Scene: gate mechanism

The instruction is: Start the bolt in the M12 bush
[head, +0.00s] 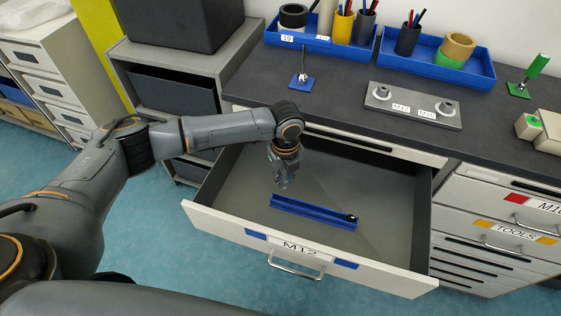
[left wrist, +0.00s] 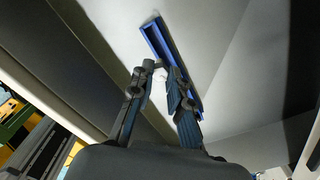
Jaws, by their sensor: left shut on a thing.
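My left gripper (head: 281,182) is above the open drawer, fingers pointing down, behind the left part of the blue tray. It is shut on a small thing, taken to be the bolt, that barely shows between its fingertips. In the left wrist view the fingertips (left wrist: 160,76) are close together, with the blue tray (left wrist: 157,40) beyond them. The M12 bush (head: 382,92) is the left one of two on a grey plate (head: 412,104) on the bench. My right gripper is not in view.
The blue tray (head: 300,208) lies in the M12 drawer (head: 240,222), with a small dark thing (head: 352,217) at its right end. A blue stand (head: 301,84) and two bins of cups and pens (head: 437,66) are on the bench. The bench front is mostly clear.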

